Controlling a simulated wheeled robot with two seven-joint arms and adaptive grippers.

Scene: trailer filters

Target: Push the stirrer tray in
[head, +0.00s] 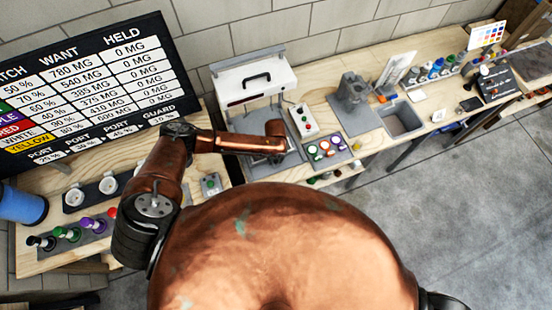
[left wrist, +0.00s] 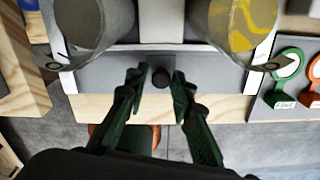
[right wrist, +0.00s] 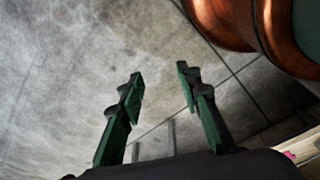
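The stirrer tray (left wrist: 222,76) is a grey slab with a black knob (left wrist: 160,78) at its front middle in the left wrist view. Two glass vessels stand over it, one greyish (left wrist: 95,22) and one with yellow contents (left wrist: 243,22). My left gripper (left wrist: 161,80) is open, its fingertips on either side of the knob. Whether they touch it I cannot tell. In the head view my left arm reaches across to the white stirrer housing (head: 255,80), and its wrist hides part of the tray area. My right gripper (right wrist: 160,85) is open and empty above the floor.
A control box (head: 303,118) and a panel with colored rings (head: 326,148) stand right of the stirrer. Grey floor (head: 440,190) lies clear in front of the bench.

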